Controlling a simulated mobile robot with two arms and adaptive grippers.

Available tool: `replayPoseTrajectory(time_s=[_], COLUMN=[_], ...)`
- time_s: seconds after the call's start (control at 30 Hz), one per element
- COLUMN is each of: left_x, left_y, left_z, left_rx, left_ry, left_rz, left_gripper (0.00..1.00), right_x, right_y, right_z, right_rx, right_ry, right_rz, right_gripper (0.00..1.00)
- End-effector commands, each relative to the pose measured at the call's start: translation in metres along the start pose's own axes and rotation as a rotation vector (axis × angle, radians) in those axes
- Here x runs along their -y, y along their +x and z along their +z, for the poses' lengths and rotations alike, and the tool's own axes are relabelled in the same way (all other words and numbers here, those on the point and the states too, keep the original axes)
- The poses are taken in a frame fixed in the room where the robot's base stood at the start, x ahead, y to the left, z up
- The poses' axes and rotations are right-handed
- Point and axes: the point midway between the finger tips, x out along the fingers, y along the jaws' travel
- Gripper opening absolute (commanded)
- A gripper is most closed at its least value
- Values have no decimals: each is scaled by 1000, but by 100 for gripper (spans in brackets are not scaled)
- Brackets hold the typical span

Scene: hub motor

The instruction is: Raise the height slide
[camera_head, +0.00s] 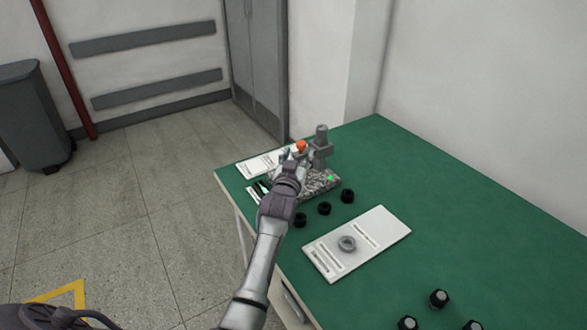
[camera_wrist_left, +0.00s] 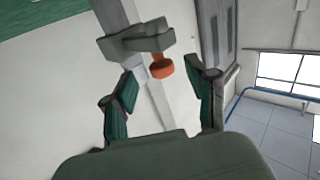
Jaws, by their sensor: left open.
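The height stand has a speckled stone base (camera_head: 318,182) with a small green light and a grey upright post (camera_head: 321,134) near the table's far corner. A grey slide block (camera_wrist_left: 137,40) sits on the post, with an orange knob (camera_head: 301,146) on its side. My left gripper (camera_head: 294,155) is at the knob, partly hiding the base. In the left wrist view, its two fingers are spread apart, with the orange knob (camera_wrist_left: 161,66) seen between and beyond their tips. Contact with the knob does not show. My right gripper is not in view.
The green table (camera_head: 460,225) also holds a white tray (camera_head: 383,228) with a grey ring (camera_head: 347,243), several black round parts (camera_head: 324,208) and a white sheet (camera_head: 262,163). More black parts (camera_head: 438,298) lie at the front. The table's right side is clear.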

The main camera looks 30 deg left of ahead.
Motion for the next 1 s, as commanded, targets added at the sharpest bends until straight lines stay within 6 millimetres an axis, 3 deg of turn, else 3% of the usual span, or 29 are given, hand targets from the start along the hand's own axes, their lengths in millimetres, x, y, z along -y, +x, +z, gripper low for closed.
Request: replayPoseTrajectory(time_s=[0.2,0.4,1.0], left_x=[0,0,0], left_y=[-46,-68,-71], left_z=[1,0,0], left_rx=[2,1,1], left_ry=[-2,-1,0], left_rz=[0,1,0], left_gripper=[57,57,57], right_x=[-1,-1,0], right_y=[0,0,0], right_z=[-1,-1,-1], right_rx=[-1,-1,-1], right_ry=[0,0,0], right_rz=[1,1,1], right_gripper=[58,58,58])
